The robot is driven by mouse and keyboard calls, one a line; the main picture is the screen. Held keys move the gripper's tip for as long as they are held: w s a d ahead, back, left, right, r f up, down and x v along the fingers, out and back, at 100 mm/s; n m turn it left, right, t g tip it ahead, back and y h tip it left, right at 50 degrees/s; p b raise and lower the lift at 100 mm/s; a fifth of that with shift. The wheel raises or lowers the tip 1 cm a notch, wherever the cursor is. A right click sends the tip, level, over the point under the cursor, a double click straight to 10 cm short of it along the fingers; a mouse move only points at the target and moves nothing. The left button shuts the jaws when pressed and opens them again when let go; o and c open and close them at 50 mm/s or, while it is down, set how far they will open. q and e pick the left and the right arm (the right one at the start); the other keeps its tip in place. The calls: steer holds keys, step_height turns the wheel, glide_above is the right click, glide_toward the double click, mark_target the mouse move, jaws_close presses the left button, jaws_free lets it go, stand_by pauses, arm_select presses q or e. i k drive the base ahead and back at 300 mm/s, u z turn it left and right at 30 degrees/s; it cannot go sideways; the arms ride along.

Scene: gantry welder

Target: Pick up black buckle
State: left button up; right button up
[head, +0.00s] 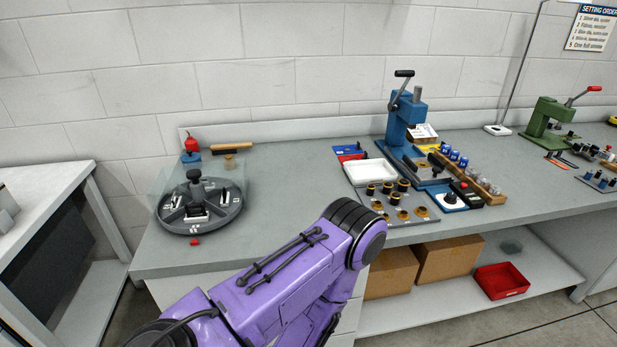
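I cannot make out a black buckle for certain. A round grey tray (233,216) with dividers and a dark central knob (195,182) stands at the left end of the bench. Small white and dark pieces lie in its compartments, too small to identify. Several small black and brass pieces (403,186) stand in rows on a board at the middle of the bench. A purple arm of mine rises from the bottom edge and bends in front of the bench. Neither gripper shows in the head view.
A blue hand press (397,128), a white tray (370,172) and a wooden rack (470,176) occupy the bench's middle. A green press (541,118) stands at right. The grey bench top (292,180) is clear between the round tray and white tray. A red bin (501,281) sits below.

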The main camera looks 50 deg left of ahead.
mark_target(198, 206)
steer(key=z, duration=1.55)
steer(key=k, duration=2.55)
steer(key=u, duration=0.45)
